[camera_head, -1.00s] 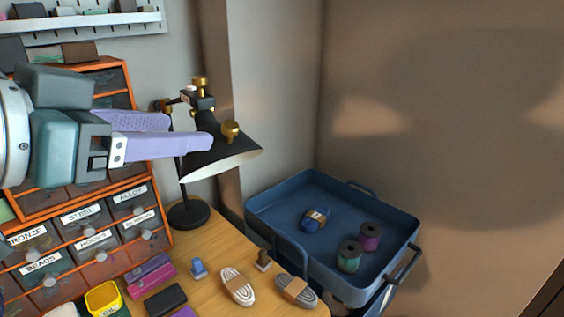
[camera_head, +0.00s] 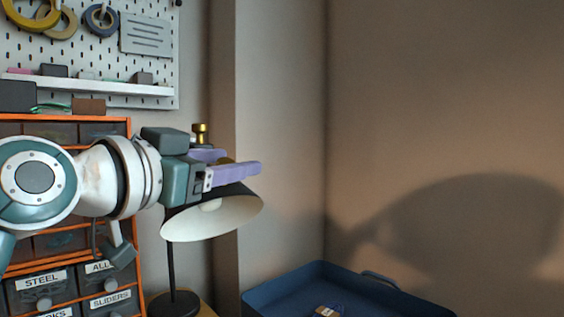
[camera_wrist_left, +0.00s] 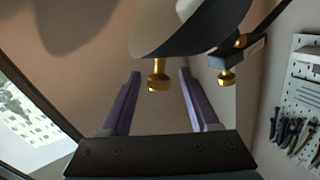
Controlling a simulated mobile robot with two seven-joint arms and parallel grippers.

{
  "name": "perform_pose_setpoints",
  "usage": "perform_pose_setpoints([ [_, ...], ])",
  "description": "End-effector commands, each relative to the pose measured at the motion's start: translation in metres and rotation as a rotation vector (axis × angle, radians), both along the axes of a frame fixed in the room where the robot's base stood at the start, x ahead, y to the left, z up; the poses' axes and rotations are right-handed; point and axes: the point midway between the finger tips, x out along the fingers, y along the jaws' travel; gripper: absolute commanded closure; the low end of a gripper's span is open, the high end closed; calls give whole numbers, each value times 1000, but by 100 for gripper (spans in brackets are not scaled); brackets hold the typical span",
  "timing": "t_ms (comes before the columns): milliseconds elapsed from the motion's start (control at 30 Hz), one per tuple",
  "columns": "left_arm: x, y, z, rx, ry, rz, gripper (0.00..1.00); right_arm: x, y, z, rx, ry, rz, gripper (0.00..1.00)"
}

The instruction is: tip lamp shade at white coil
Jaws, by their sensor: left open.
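The black lamp shade (camera_head: 212,217) with its white inside is on the desk lamp in the head view, its opening facing down and toward me. My left gripper (camera_head: 243,162) is at the top of the shade, its lilac fingers open. In the left wrist view, a brass knob (camera_wrist_left: 158,77) stands between or just beyond the open fingertips (camera_wrist_left: 160,74), below the shade (camera_wrist_left: 185,28); contact cannot be told. The lamp's dark pole (camera_head: 171,265) and base (camera_head: 174,304) show below. The white coil is out of view. My right gripper is not in view.
An orange drawer cabinet (camera_head: 134,200) stands at the left, behind my arm. A pegboard (camera_head: 100,50) with tape rolls hangs above it. A blue tray (camera_head: 290,283) is at the bottom right. A wall corner is behind the lamp; the space right of the shade is clear.

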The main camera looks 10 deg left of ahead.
Motion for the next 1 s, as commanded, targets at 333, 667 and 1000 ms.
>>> perform_pose_setpoints([
  [333, 27, -10, 0, 0, 0, -1, 39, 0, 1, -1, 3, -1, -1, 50],
  [667, 27, -9, -1, 1, 1, -1, 49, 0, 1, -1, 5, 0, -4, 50],
  [1000, 27, -9, -1, 1, 1, -1, 87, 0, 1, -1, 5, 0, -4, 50],
])
